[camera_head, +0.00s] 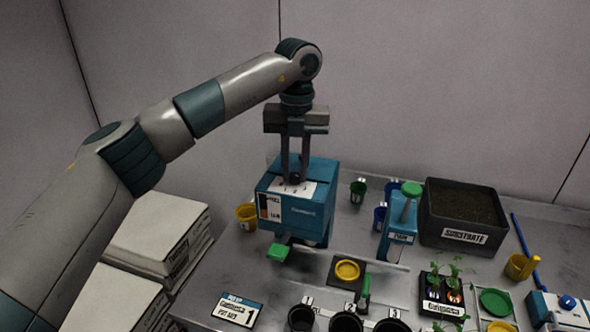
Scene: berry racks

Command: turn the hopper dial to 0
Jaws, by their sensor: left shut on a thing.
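The hopper (316,212) is a blue box on the table, with a white label on its top and another on its front face. My left gripper (293,178) points straight down from above, its fingertips at the top of the hopper. It is shut on the small dark dial (293,181) on the hopper's top. The fingers partly hide the dial, and its marks are too small to read. My right gripper is not in view.
A green block (278,252) sits at the hopper's front. A blue stand with a green knob (410,190) and a black substrate bin (430,230) are to the right. Pots (346,323), a seedling tray (427,308) and a yellow cup (246,216) stand around.

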